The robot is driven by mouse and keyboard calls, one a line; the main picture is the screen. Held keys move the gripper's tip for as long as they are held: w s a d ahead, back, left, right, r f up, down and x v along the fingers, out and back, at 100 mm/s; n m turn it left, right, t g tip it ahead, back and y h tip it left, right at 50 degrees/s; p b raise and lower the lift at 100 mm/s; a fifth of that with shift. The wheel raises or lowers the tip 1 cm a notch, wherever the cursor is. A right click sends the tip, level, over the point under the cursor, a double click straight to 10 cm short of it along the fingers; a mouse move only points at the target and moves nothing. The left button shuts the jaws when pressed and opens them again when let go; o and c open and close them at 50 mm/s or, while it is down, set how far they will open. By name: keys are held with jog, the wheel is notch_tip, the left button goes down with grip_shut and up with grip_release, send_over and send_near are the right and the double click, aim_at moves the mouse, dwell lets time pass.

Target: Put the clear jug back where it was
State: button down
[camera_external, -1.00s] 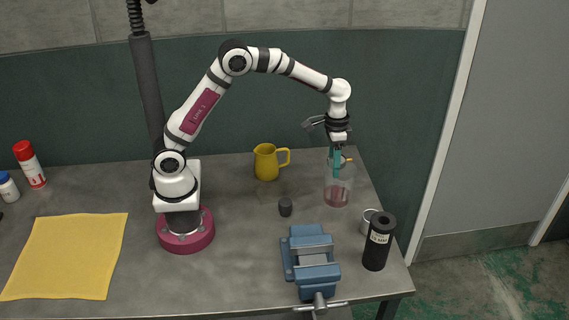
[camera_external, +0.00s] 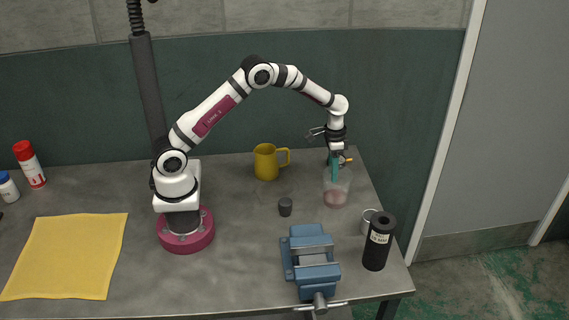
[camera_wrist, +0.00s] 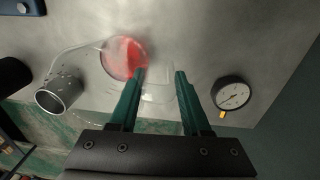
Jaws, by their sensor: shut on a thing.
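The clear jug (camera_external: 340,190) is see-through with pink-red liquid in its base, and is at the right rear of the bench. My gripper (camera_external: 334,173) points down at it, with its teal fingers at the jug's upper part. In the wrist view the jug's red base (camera_wrist: 122,58) shows just beyond the left fingertip. My two fingers (camera_wrist: 159,74) are apart there, with faint clear outlines between them; they are shut on the jug. Exactly which part they grip is hard to see. I cannot tell whether its base touches the bench.
A pressure gauge (camera_wrist: 232,94) lies close to the right finger. A metal cup (camera_wrist: 60,93) and black cylinder (camera_external: 377,243) stand in front right. A blue vise (camera_external: 312,262), small dark cylinder (camera_external: 285,207) and yellow pitcher (camera_external: 266,163) are nearby. The bench's right edge is close.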

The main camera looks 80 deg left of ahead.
jog(key=shift+c, duration=1.8)
grip_release()
jog(key=shift+f, duration=0.1)
jog(key=r, duration=1.1)
jog(key=shift+a+r, duration=0.2)
jog(key=shift+a, duration=0.1)
jog(key=s+d+r+m+y, duration=0.1)
jog(key=s+d+r, duration=0.3)
jog(key=s, duration=0.3)
jog(key=s+d+r+m, duration=0.2)
jog(key=s+d+r, duration=0.2)
jog(key=s, duration=0.3)
jog(key=s+d+f+m, duration=0.1)
jog(key=s, duration=0.8)
jog(key=s+d+f+m+y, duration=0.1)
jog(key=s+d+f, duration=0.1)
jog(key=s, duration=0.8)
jog(key=shift+s+m+y, duration=0.15)
jog(key=shift+m+y, duration=0.15)
